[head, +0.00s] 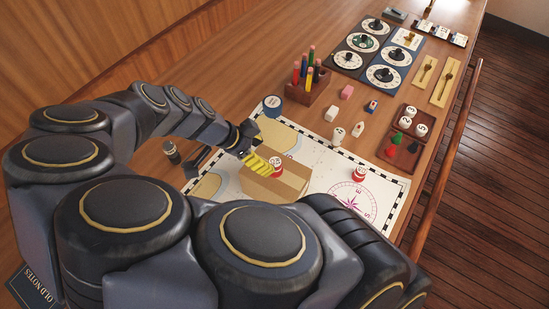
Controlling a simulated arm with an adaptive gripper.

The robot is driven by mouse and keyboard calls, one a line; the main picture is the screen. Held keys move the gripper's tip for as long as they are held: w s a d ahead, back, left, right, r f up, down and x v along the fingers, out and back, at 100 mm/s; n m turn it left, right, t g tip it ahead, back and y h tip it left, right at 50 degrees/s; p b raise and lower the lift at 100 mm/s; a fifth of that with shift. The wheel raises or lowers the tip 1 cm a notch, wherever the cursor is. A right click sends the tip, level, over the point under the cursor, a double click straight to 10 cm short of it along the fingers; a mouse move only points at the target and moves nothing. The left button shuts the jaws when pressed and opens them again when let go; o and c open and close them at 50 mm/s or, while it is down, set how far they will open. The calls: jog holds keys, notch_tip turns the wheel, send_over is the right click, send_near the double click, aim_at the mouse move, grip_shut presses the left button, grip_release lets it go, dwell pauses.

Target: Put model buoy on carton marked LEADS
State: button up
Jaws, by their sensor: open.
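A brown carton (282,186) lies on the chart near the end of my arm; I cannot read any marking on it. A small red-and-white piece (276,163) shows at the carton's top, apparently standing on it. A similar red-and-white piece (359,173) stands on the chart to the right. I cannot tell for sure which one is the model buoy. My gripper (262,160), with yellow ribbed fingers, is open just left of the piece on the carton. Whether a finger touches that piece is unclear. My arm hides the carton's near side.
A chart (318,147) lies under the carton. Dial panels (384,75) lie at the back. A rail (446,160) runs along the right edge.

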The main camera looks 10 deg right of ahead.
jog(key=shift+v, duration=2.3)
